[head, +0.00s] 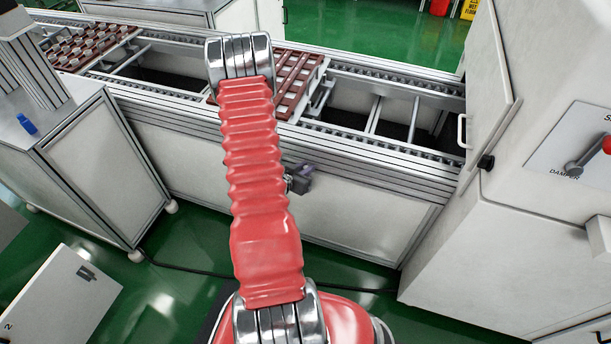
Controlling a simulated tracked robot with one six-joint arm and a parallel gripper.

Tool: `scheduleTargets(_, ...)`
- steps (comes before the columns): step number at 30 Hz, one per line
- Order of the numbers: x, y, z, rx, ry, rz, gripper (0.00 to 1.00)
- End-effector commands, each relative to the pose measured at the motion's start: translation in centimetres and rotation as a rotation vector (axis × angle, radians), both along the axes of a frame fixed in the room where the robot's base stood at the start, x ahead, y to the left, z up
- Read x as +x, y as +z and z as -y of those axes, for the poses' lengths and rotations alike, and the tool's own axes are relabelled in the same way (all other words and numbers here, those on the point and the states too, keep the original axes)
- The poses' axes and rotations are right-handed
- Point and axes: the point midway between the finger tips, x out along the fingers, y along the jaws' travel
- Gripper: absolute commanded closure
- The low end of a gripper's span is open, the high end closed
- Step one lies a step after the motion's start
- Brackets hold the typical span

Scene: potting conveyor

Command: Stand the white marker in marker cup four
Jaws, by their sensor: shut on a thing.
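I cannot make out the white marker or marker cup four in the head view. My red ribbed arm rises through the middle of the picture to a metal joint at the conveyor. The rest of the arm past that joint is hidden behind it. My gripper cannot be made out, so what it holds does not show. A small dark grey-purple part sticks out to the right of the arm, in front of the conveyor's side; I cannot tell what it belongs to.
A conveyor (390,172) runs across the back, bearing brown trays (290,103). A cabinet (100,165) at left carries a small blue object (27,124). A pale box (62,300) is at lower left. A machine (500,240) with a damper lever (585,155) blocks the right.

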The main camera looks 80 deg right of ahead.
Motion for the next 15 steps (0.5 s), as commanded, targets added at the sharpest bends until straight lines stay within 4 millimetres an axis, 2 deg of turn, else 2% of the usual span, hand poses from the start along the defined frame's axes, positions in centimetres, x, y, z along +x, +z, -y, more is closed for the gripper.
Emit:
scheduleTargets(8, 0.0, -0.1, 0.0, 0.0, 0.0, 0.0, 1.0)
scheduleTargets(15, 0.0, -1.9, 0.0, 0.003, 0.0, -0.002, 1.0)
